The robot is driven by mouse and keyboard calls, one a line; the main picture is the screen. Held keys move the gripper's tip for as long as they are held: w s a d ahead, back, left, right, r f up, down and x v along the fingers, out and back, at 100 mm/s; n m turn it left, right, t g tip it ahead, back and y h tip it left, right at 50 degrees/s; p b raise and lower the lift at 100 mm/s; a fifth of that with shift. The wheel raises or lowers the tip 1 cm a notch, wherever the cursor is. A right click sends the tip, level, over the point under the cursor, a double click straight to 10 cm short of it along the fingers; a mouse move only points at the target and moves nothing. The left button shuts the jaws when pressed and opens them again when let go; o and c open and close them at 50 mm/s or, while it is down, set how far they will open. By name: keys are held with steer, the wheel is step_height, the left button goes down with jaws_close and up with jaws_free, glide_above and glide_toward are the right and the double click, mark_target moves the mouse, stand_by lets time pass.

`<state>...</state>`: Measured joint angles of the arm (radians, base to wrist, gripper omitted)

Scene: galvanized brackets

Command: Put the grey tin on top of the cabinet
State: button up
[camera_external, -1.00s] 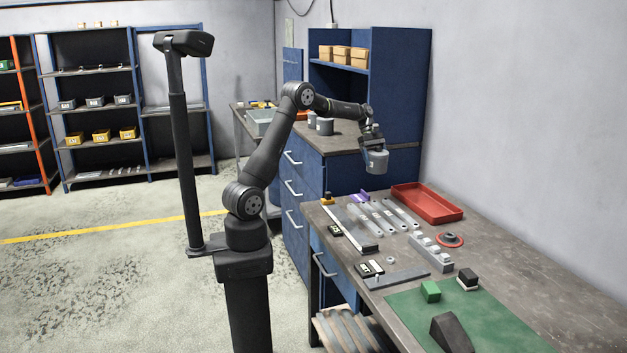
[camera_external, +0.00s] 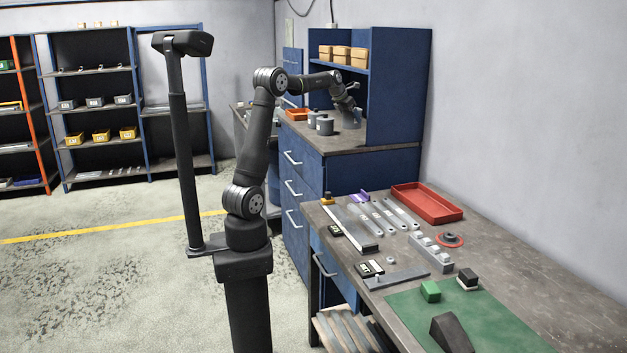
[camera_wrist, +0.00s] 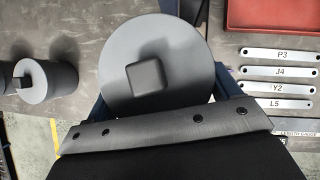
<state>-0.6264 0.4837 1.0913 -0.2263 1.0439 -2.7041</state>
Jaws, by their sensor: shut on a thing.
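The grey tin (camera_external: 351,120) is in my gripper (camera_external: 349,106), over the worn top of the blue cabinet (camera_external: 318,137). It looks upright; I cannot tell whether its base touches the surface. In the wrist view the tin (camera_wrist: 183,45) shows from above as a round grey lid with a square dark knob, between the fingers. My gripper is shut on it, and the wrist housing hides its near edge.
Two other grey tins (camera_external: 324,126) stand just left on the cabinet top, with an orange tray (camera_external: 298,114) behind. A blue shelf with several tan boxes (camera_external: 342,54) rises behind. The lower bench holds a red tray (camera_external: 428,203) and labelled strips (camera_wrist: 277,72).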

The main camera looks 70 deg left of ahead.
steer(key=shift+s+a+r+n+y, duration=0.3)
steer(key=shift+a+r+n, duration=0.2)
steer(key=shift+a, duration=0.1)
glide_above(335, 142)
step_height(335, 142, down, 7)
steer(key=shift+a+f, duration=0.2)
steer(key=shift+f, duration=0.8)
steer(key=shift+a+f, duration=0.15)
steer(key=shift+f, duration=0.8)
steer(key=shift+f, duration=0.15)
steer(key=o, duration=1.1)
steer(key=shift+c, duration=0.2)
steer(key=v, duration=1.2)
